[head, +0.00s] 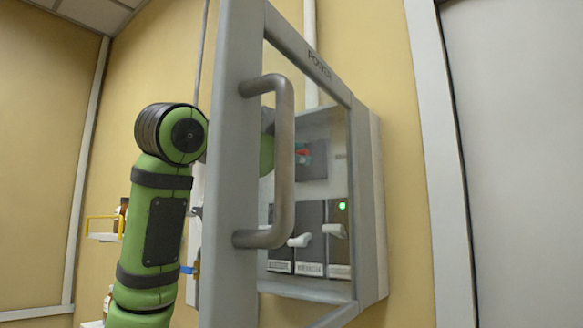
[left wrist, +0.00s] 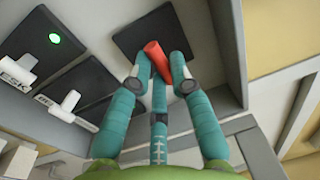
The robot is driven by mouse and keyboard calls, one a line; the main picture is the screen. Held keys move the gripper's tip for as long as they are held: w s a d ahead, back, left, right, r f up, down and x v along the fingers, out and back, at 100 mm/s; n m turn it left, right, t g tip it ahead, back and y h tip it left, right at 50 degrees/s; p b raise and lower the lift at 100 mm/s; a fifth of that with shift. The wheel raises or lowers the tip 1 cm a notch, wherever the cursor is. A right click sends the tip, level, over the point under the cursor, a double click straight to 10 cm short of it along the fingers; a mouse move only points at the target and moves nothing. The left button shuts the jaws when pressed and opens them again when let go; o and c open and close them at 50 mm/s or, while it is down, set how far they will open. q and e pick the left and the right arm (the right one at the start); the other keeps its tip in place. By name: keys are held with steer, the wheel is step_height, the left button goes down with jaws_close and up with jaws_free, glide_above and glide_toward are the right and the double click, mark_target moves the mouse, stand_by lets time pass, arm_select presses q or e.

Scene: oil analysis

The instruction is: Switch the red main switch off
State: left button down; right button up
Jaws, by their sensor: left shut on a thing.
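The red main switch (left wrist: 157,59) sits on a dark square plate (left wrist: 143,32) inside the wall cabinet. Its red handle lies at a slant in the left wrist view. The switch also shows small in the head view (head: 304,152), partly hidden. My left gripper (left wrist: 160,72) has its teal fingers closed around the red handle. In the head view, the door frame and handle hide most of this gripper. My right gripper is not in view.
The cabinet door (head: 236,180), marked POWER, stands open with a grey bar handle (head: 284,160), close beside my left arm. Below the switch are dark breaker panels with white levers (head: 300,240) and a lit green lamp (head: 343,206). A shelf (head: 104,237) with bottles is at left.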

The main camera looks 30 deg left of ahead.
arm_select(q)
steer(key=t+b, duration=0.1)
steer(key=b, duration=0.1)
steer(key=f+t+b, duration=0.1)
steer(key=t, duration=0.1)
steer(key=f+t+b, duration=0.1)
steer(key=t+b, duration=0.1)
steer(key=shift+w+b, duration=0.25)
steer(key=shift+b, duration=0.05)
stand_by(0.3)
steer(key=c, duration=1.1)
jaws_free()
steer(key=v, duration=1.1)
steer(key=shift+f, duration=0.45)
